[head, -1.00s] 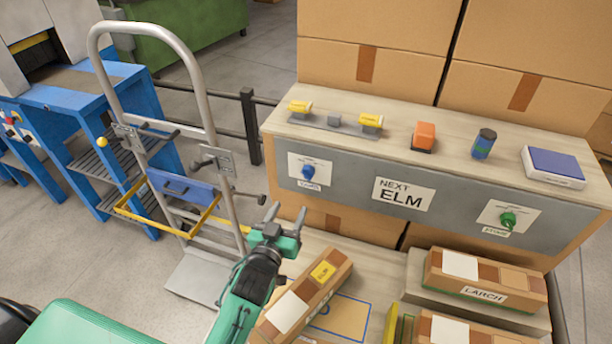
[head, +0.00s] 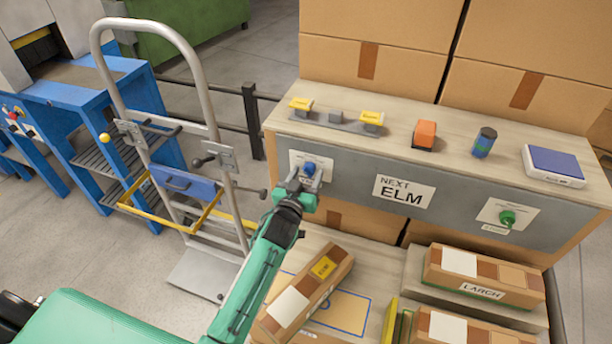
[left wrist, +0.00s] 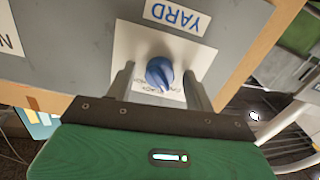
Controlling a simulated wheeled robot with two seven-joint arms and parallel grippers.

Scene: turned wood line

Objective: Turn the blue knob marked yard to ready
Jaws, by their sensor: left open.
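The blue knob (head: 309,168) sits on a white plate on the grey front panel, at the panel's left end. In the left wrist view the blue knob (left wrist: 160,73) is seen close up, with a YARD label (left wrist: 176,17) beside its plate; the small print under the knob is partly hidden. My left gripper (head: 304,182) is at the knob in the head view. In the left wrist view my left gripper (left wrist: 158,82) is open, one finger on each side of the knob, with gaps showing. My right gripper is not in view.
A green knob (head: 507,218) is at the panel's right end, past a NEXT ELM sign (head: 404,192). Boxes labelled ELM (head: 310,292) and LARCH (head: 487,277) lie below. A hand truck (head: 215,150) stands to the left.

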